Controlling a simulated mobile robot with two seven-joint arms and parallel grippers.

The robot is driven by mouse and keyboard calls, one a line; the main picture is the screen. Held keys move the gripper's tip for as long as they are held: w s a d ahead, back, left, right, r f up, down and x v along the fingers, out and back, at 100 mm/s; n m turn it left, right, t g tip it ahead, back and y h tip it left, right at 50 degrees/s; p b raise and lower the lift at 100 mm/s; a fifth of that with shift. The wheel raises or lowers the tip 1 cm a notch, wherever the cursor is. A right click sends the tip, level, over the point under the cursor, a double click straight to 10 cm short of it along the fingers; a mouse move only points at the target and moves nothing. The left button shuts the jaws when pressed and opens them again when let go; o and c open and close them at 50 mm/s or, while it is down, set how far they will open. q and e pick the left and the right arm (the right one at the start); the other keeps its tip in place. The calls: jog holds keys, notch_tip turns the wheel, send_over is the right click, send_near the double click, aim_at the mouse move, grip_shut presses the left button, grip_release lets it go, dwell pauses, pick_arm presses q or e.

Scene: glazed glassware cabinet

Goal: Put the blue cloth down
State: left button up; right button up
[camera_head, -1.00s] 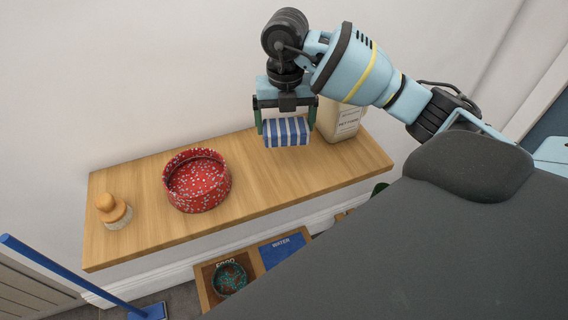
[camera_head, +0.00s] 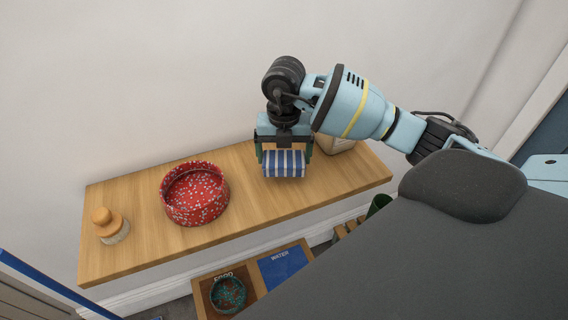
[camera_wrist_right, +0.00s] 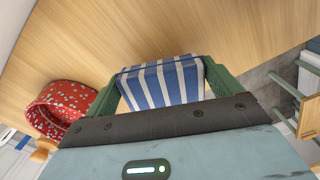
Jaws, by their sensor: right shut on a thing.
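The blue cloth (camera_head: 283,164) is a folded, blue-and-white striped block. My right gripper (camera_head: 284,158) is shut on it, with a green finger on each side. In the head view the cloth is over the wooden shelf, right of the red bowl. The right wrist view shows the cloth (camera_wrist_right: 165,82) between the two fingers, with wood behind it. I cannot tell whether its underside touches the shelf. My left gripper is not in view.
A red speckled bowl (camera_head: 194,193) and a brush with a wooden knob (camera_head: 109,226) stand on the shelf (camera_head: 245,205). A pale container (camera_head: 338,145) is behind the gripper. Below is a tray with a teal bowl (camera_head: 228,294) and a blue WATER area (camera_head: 282,266). Bare wood lies between red bowl and cloth.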

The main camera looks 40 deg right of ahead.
aim_at(284, 153)
jog(key=shift+f, duration=1.85)
jog(key=shift+f, duration=0.1)
jog(key=o, duration=0.6)
notch_tip(284, 153, up, 11)
jog(key=shift+f, duration=0.1)
jog(key=shift+r, duration=0.75)
